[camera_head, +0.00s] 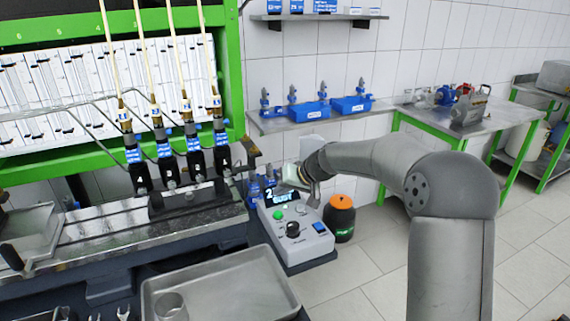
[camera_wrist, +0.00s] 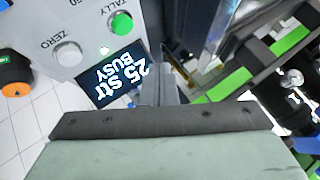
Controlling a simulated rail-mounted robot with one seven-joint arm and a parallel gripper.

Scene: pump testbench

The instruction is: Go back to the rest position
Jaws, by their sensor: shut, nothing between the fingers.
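My gripper (camera_head: 298,178) is above the back edge of the grey control box (camera_head: 300,236), near its display (camera_head: 280,197), in the head view. In the wrist view the closed fingers (camera_wrist: 162,88) point past the display (camera_wrist: 112,78), which reads "25 str BUSY" upside down. The fingers hold nothing. Beside the display are a green TALLY button (camera_wrist: 121,23) and a white ZERO button (camera_wrist: 67,53). My arm reaches in from the right of the head view, bent at the elbow. I cannot tell the exact gap between fingers and box.
The pump bench with several black injector holders (camera_head: 180,165) is left of the box. A metal tray (camera_head: 222,290) lies in front. A shelf with blue bins (camera_head: 308,111) is on the wall. Open floor lies right.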

